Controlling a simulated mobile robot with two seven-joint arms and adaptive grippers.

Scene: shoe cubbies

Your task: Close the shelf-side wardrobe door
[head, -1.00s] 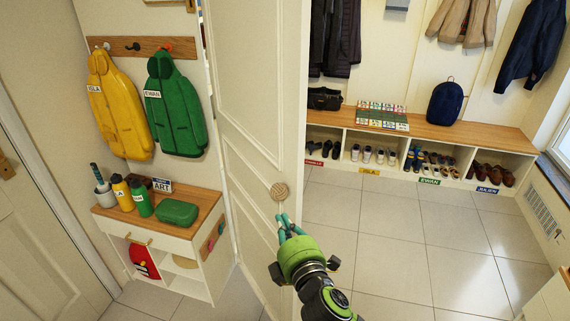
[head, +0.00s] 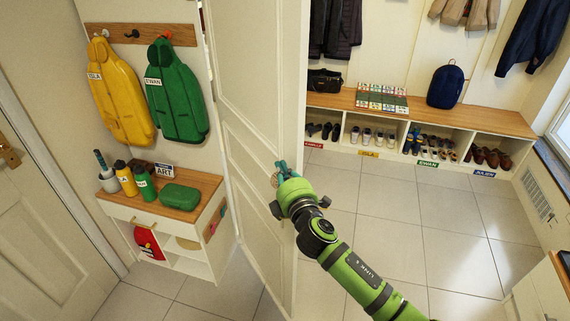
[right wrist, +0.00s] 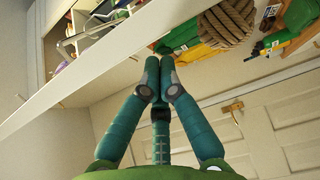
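The white panelled wardrobe door (head: 250,110) stands open in the middle of the head view, between the coat nook and the shoe cubbies. I cannot tell whether the fingers touch the door. My left gripper is not in view.
A small cabinet (head: 150,213) with bottles and a green case stands left of the door, below yellow and green jackets. Shoe cubbies (head: 430,118) line the back wall. Tiled floor (head: 400,240) is clear right of the door.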

